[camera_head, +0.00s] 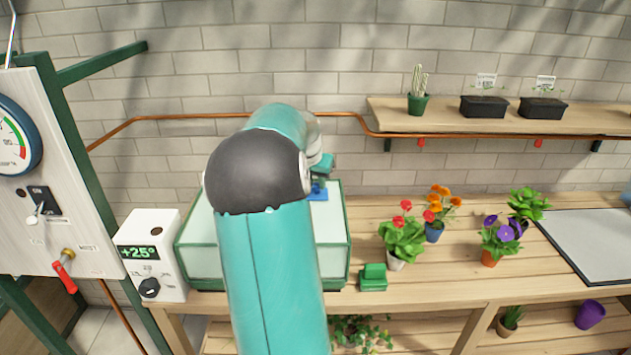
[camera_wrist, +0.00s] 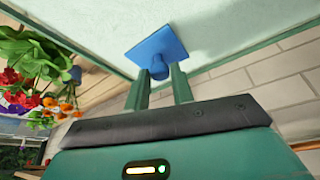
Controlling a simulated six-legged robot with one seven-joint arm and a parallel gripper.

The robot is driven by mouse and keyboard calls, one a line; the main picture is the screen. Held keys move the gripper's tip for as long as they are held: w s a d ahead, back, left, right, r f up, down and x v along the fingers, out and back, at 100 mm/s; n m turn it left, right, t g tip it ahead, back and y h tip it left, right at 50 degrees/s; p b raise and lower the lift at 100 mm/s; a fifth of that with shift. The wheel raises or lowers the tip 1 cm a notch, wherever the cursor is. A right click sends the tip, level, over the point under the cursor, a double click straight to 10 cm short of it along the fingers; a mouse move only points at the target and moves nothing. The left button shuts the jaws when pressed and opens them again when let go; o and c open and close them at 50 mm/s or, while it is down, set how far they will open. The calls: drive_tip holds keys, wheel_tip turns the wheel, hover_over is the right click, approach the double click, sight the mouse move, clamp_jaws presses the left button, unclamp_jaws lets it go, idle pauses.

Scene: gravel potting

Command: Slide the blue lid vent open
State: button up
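The blue lid vent (camera_head: 318,194) is a flat blue plate on the pale lid of the green-framed box (camera_head: 199,238). In the wrist view the vent plate (camera_wrist: 157,47) has a round blue knob (camera_wrist: 158,68) at its near edge. My gripper (camera_wrist: 162,74) is open, its two green fingers apart with the knob at or just beyond their tips. I cannot tell whether either finger touches the knob. In the head view my arm hides much of the box, and my gripper shows only partly above the vent.
A white thermostat box (camera_head: 150,255) stands left of the green-framed box. Flower pots (camera_head: 395,262) and a small green object (camera_head: 373,278) stand to its right on the wooden bench (camera_head: 440,285). A copper pipe (camera_head: 215,115) and a shelf (camera_head: 445,116) run along the brick wall.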

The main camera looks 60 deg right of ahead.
clamp_jaws()
drive_tip(key=shift+w+a, duration=0.45)
drive_tip(key=shift+w, duration=0.45)
drive_tip(key=shift+w+a, duration=0.5)
drive_tip(key=shift+w, duration=0.45)
drive_tip(key=shift+w+a, duration=0.45)
drive_tip(key=shift+w, duration=0.45)
drive_tip(key=o, duration=0.5)
unclamp_jaws()
drive_tip(key=shift+w+a, duration=0.1)
drive_tip(key=v, duration=1.3)
drive_tip(key=shift+r, duration=0.4)
drive_tip(key=shift+a, duration=0.15)
